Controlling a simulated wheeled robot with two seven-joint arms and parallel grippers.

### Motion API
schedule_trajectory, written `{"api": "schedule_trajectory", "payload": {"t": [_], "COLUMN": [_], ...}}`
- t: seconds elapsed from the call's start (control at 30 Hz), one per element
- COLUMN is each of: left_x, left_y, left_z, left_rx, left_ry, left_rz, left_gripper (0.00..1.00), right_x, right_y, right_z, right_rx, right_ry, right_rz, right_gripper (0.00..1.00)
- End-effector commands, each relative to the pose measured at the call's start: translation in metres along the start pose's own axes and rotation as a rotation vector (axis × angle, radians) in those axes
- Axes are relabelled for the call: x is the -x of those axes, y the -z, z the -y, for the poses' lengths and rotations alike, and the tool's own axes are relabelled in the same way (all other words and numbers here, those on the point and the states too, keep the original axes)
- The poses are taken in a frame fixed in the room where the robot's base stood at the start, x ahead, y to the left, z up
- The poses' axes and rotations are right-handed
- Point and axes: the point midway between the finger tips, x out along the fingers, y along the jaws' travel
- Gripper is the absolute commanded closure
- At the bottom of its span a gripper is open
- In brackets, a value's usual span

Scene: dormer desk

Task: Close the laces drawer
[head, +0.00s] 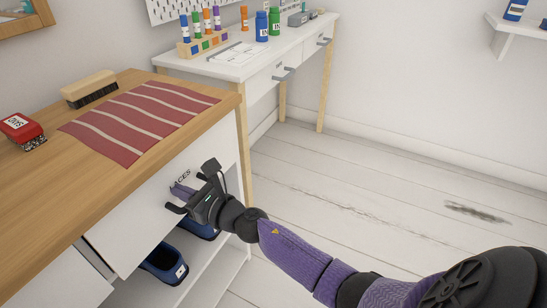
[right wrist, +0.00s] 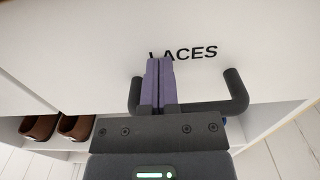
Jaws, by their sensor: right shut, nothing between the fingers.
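The laces drawer's white front (head: 142,222) is under the wooden desk top, with part of its label showing above my right gripper. In the right wrist view, the drawer front (right wrist: 90,55) fills the upper part and reads LACES. Its dark handle (right wrist: 237,92) shows on both sides of my fingers. My right gripper (head: 181,191) is shut and empty, its purple fingers (right wrist: 158,66) together, with the tips at the front just under the label. I cannot tell whether they touch it, nor how far the drawer stands out. My left gripper is out of view.
Blue shoes (head: 165,264) stand on the shelf below the drawer. A white desk (head: 225,68) stands behind. The floor to the right is clear.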

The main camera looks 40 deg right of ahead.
Motion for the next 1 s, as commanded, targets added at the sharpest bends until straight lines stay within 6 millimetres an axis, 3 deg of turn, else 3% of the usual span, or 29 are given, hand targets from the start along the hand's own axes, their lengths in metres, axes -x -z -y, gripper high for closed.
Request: {"api": "schedule_trajectory", "payload": {"t": [1.0], "left_x": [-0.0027], "left_y": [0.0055], "left_z": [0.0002], "left_rx": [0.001], "left_ry": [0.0], "left_rz": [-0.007], "left_gripper": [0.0], "right_x": [0.0006], "right_y": [-0.0039], "right_z": [0.0062], "right_rx": [0.001], "right_ry": [0.003], "right_rz": [0.01], "right_gripper": [1.0]}}
